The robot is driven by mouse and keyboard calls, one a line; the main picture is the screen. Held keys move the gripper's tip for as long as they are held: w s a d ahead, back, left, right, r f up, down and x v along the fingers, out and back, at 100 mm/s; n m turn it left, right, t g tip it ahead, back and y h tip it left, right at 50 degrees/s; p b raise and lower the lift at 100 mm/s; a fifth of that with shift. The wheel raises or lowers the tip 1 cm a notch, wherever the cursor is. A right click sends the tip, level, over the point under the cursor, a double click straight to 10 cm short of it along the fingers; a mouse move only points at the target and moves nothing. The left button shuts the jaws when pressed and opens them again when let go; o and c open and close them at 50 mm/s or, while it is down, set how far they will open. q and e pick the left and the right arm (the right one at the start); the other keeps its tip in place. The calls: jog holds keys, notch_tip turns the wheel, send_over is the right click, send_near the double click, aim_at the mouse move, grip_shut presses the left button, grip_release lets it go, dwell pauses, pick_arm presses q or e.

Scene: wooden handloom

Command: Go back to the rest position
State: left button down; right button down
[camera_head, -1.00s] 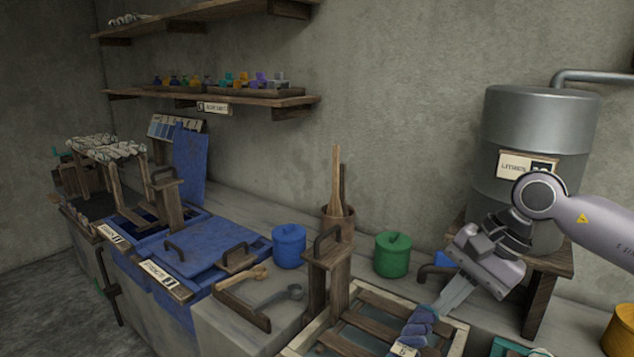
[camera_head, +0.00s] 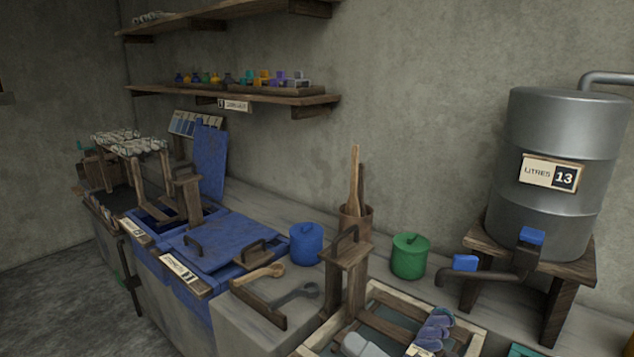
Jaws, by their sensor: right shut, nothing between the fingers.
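A light grey rounded piece, which looks like part of my right gripper (camera_head: 364,346), shows at the bottom edge, over the wooden frame tray (camera_head: 470,326). Its fingertips are not clearly visible, and nothing shows held in it. A blue-purple bundle (camera_head: 436,327) lies on the tray's right side, apart from this piece, with a small tag below it. My left gripper is not in view.
A metal tank (camera_head: 560,125) on a wooden stand has a blue-handled tap (camera_head: 466,264) reaching left. Green (camera_head: 410,258) and blue (camera_head: 306,246) lidded pots stand near an upright wooden handle (camera_head: 346,265). Blue-lidded vats (camera_head: 215,240) fill the left. Shelves hang above.

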jog(key=s+d+f+m+t+h, duration=0.1)
jog(key=d+f+m+t+h, duration=0.1)
jog(key=d+f+m+h, duration=0.45)
jog(key=s+d+f+m+t+h, duration=0.15)
jog(key=f+m+h, duration=0.25)
jog(key=f+m, duration=0.5)
jog(key=s+d+f+m+g+h, duration=0.2)
jog(key=s+d+f+m, duration=0.1)
jog(key=s+f+m, duration=0.2)
jog(key=s+d+f+m+g+h, duration=0.2)
jog(key=s+d+f+m+g, duration=0.1)
jog(key=s+f+m, duration=0.3)
jog(key=shift+s+f+m+g+h, duration=0.2)
jog(key=shift+s+m+g+h, duration=0.15)
jog(key=shift+s+m, duration=0.6)
